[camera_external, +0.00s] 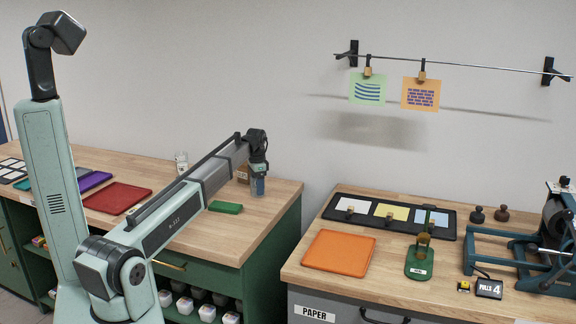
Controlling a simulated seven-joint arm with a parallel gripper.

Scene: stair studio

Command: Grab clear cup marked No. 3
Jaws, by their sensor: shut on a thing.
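My gripper (258,175) points down over the right end of the left wooden counter. It is shut on a small clear, bluish cup (259,188) directly beneath it. The cup looks upright, and I cannot tell whether its base touches the counter. Any number on it is too small to read. Another small clear container (181,160) with a pale label stands at the back of the same counter, left of my gripper. Its marking is also unreadable.
A brown box (242,173) sits just left of my gripper. A green block (225,207) and a red tray (117,197) lie on the left counter (180,222). A gap separates it from the right counter, which holds an orange tray (339,250) and a green stand (419,262).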

